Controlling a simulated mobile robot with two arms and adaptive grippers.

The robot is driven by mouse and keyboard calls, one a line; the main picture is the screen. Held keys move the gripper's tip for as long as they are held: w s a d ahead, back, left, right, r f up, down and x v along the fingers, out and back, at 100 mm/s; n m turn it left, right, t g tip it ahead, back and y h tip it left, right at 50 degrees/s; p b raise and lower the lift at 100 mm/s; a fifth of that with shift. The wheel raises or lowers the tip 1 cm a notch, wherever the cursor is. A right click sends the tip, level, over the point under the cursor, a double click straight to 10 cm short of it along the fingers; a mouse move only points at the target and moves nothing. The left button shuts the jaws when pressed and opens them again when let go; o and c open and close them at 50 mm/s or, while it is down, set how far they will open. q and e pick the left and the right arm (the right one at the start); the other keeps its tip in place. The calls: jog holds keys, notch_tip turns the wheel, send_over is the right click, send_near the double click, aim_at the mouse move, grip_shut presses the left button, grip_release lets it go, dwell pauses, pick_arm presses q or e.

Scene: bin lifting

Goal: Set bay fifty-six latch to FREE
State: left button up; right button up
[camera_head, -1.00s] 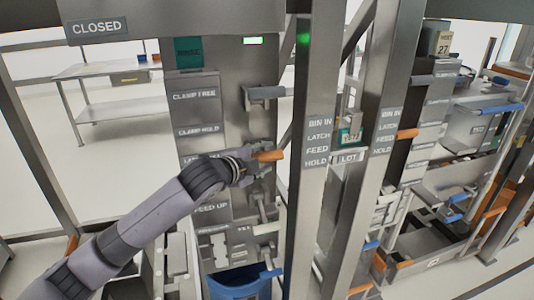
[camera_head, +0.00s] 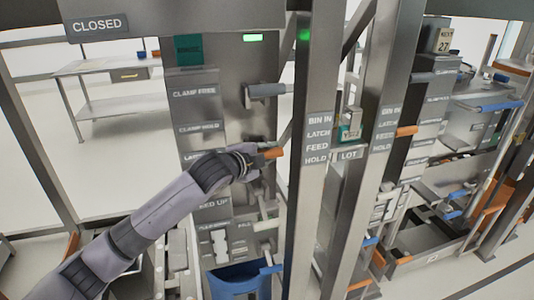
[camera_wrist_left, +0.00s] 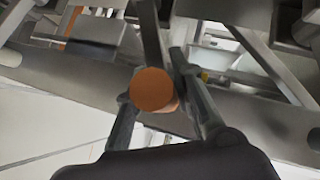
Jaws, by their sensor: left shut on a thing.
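The orange latch handle (camera_head: 272,153) sticks out from the grey bay column (camera_head: 218,105), level with a partly covered label that begins with "LA". My left gripper (camera_head: 254,157) is shut on this handle, and its arm comes in from the lower left. In the left wrist view the round orange end of the handle (camera_wrist_left: 153,90) sits between the two fingers of my left gripper (camera_wrist_left: 165,92). The fingers hide part of the handle. I cannot read a bay number fifty-six. My right gripper is not in view.
A grey lever (camera_head: 265,91) juts out above the handle, beside the "CLAMP FREE" label. A steel post (camera_head: 310,200) stands close on the right. A blue bin (camera_head: 240,279) sits below. A table (camera_head: 105,70) stands behind at left, with open floor around it.

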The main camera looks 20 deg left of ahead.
pick_arm(q)
grip_shut()
jog(key=shift+f, duration=0.1)
